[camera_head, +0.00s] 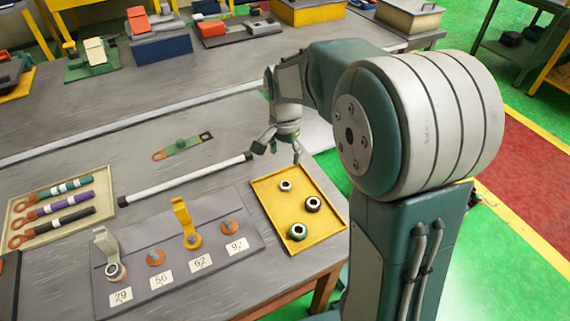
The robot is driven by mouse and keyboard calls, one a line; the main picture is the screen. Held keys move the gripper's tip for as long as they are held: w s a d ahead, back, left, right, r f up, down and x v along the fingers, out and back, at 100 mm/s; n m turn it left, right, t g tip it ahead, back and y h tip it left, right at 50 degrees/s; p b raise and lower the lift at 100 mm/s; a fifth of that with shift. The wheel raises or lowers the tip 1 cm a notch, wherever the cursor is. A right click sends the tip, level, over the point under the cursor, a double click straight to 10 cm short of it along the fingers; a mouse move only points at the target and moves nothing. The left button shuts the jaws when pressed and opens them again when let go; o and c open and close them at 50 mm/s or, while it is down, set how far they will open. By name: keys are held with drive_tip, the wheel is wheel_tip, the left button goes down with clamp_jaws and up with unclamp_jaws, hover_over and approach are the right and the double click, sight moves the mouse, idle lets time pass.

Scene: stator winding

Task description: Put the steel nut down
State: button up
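A small pale steel-coloured nut (285,186) lies in the yellow tray (262,205) near its back edge. A black nut (312,204) and a green-ringed nut (298,231) lie in the same tray. My gripper (278,154) is above the back edge of the tray, behind the pale nut and apart from it. Its fingers are spread and I see nothing between them. A grey board (180,285) labelled 29, 56, 62 and 92 stands left of the tray. A silver nut-like ring (115,271) is at place 29 beside an upright pale clamp.
A white rod (185,180) lies behind the board, and a green terminal link (183,147) farther back. A tray at left holds three coloured cables (62,205). Boxes and fixtures line the back bench. The table between rod and back bench is mostly clear.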

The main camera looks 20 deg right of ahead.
drive_tip(key=s+r+n+t, duration=0.2)
drive_tip(key=s+r+n, duration=0.3)
drive_tip(key=s, duration=0.5)
drive_tip(key=s+r+n+t, duration=0.3)
drive_tip(key=s+r+n, duration=0.1)
drive_tip(key=s, duration=0.7)
drive_tip(key=shift+s+r+n+t, duration=0.3)
drive_tip(key=shift+r+n, duration=0.1)
drive_tip(key=shift+r, duration=0.25)
